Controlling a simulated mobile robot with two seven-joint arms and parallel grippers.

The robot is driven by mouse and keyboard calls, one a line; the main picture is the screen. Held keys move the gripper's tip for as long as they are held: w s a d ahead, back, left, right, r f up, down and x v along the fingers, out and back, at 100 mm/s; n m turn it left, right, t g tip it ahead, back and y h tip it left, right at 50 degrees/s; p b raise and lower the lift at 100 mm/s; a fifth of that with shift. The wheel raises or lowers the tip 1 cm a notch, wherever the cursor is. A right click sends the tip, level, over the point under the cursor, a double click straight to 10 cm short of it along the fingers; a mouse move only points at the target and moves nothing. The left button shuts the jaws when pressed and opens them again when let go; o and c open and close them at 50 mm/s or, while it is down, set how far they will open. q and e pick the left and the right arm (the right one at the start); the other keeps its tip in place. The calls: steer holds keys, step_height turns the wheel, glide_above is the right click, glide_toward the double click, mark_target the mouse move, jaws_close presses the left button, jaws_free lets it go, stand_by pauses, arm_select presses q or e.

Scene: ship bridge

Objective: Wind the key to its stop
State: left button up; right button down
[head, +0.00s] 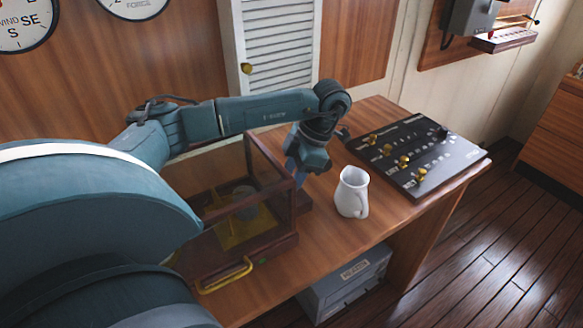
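A glass-sided wooden case (284,218) stands on the wooden table, with a brass handle (224,276) low on its front. Inside, behind the glass, are a yellow plate (236,232) and a grey rounded part (246,203). I cannot make out a key. My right gripper is not in view.
A white jug (352,192) stands upright just right of my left gripper. A black control panel (428,158) with brass knobs covers the table's right end. A grey box (344,282) sits below the table. Bare tabletop shows in front of the jug.

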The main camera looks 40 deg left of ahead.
arm_select(q)
steer(key=shift+m+t+y+b, duration=0.3)
steer(key=shift+m+t+b, duration=0.1)
steer(key=shift+m, duration=0.8)
steer(key=o, duration=1)
steer(key=p+v, duration=0.3)
steer(key=v, duration=1)
steer(key=shift+d, duration=0.2)
